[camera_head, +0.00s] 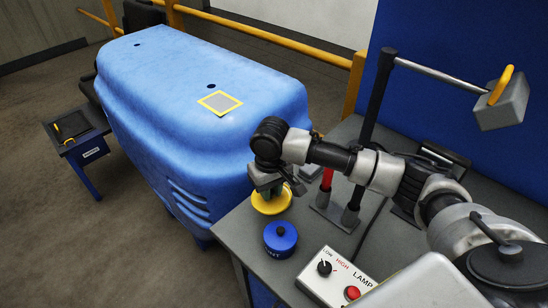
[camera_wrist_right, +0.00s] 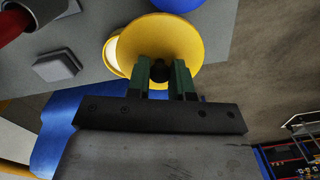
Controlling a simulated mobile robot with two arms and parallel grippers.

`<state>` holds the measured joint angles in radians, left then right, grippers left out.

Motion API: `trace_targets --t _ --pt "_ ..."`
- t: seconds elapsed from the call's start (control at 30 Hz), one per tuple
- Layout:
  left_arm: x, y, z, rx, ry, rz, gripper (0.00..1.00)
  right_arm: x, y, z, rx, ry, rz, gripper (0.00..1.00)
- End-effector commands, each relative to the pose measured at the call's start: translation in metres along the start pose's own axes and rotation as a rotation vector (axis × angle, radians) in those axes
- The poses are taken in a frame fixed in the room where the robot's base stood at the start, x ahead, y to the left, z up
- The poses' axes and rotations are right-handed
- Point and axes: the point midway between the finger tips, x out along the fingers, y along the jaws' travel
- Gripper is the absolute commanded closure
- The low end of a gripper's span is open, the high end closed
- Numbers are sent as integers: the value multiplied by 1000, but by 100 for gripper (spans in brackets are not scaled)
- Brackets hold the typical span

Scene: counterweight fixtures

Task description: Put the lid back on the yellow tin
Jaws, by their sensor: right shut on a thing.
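My right gripper (camera_head: 267,187) is shut on the dark knob of the yellow lid (camera_head: 270,203), near the left edge of the bench. In the right wrist view the fingers (camera_wrist_right: 161,75) grip the knob (camera_wrist_right: 160,70) at the middle of the yellow lid (camera_wrist_right: 155,32). Part of the yellow tin (camera_wrist_right: 108,60) shows beside the lid in that view, with a pale area inside its rim. The lid covers most of the tin there and looks off-centre; whether they touch I cannot tell. My left gripper is not in view.
A blue lidded tin (camera_head: 280,240) stands close by on the grey bench (camera_head: 232,222). A lamp control box (camera_head: 335,277) is in front. A red-handled item (camera_head: 326,180) and a dark post (camera_head: 375,95) stand behind. A big blue housing (camera_head: 190,90) is left of the bench.

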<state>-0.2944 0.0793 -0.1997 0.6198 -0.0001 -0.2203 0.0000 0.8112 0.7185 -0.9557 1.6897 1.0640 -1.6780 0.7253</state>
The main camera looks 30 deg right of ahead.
Motion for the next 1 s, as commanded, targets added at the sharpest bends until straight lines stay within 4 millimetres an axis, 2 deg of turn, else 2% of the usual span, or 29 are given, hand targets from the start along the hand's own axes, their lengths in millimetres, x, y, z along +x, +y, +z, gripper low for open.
trace_targets --t 0.03,0.2,0.3,0.4,0.5,0.6,1.0 --pt "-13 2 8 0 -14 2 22 -6 8 -13 1 1 3 100" --pt "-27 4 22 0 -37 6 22 -3 32 -43 -16 11 14 100" --pt "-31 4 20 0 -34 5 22 -2 41 -52 -23 16 19 100" --pt "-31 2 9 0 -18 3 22 0 46 -57 -29 19 23 100" --pt "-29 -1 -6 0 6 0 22 2 48 -59 -30 20 25 100" --pt "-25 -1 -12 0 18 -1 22 6 48 -59 -30 20 25 100" --pt "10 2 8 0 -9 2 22 34 50 -59 -30 21 26 100"
